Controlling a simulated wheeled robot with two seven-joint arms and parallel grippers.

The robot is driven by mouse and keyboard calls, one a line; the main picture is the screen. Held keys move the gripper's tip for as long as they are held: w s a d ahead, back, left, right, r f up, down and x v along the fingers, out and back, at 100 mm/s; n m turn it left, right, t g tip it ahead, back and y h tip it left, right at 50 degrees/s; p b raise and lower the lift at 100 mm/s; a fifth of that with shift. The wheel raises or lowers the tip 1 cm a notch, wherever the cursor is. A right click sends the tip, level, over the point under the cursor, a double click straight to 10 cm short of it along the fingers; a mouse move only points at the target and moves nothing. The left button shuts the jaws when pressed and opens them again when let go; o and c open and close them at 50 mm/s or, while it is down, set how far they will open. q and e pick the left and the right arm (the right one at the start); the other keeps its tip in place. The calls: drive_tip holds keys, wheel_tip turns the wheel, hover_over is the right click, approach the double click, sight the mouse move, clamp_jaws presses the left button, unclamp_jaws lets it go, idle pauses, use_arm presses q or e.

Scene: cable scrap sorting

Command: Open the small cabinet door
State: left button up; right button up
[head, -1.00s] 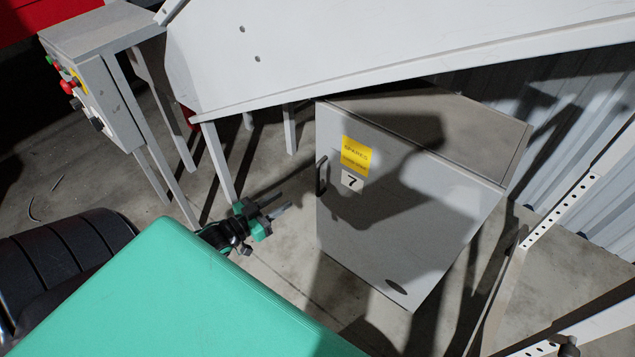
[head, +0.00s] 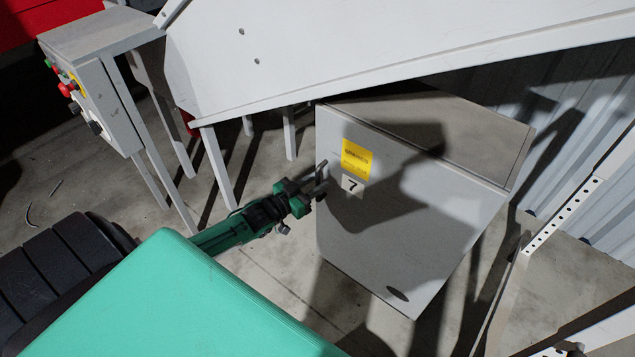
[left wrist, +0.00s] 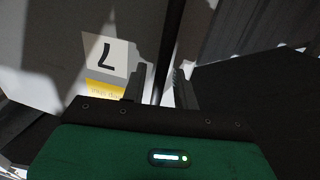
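The small grey cabinet (head: 440,130) stands on the floor, and its door (head: 390,240) looks closed. The door carries a yellow label (head: 355,158) and a white "7" tag (head: 352,185); the tag also shows in the left wrist view (left wrist: 105,55). My left gripper (head: 317,181) is at the door's left edge, at the handle, and hides most of it in the head view. In the left wrist view its two fingers (left wrist: 162,88) are apart, with a dark upright bar, apparently the handle (left wrist: 171,40), between them. Contact cannot be told. My right gripper is not in view.
A control box (head: 105,110) with buttons stands further left. A perforated metal frame (head: 560,215) stands to the right. Floor in front of the door is free.

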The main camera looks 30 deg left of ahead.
use_arm(q)
drive_tip(key=shift+w+d, duration=0.15)
drive_tip(key=shift+w, duration=0.4)
clamp_jaws()
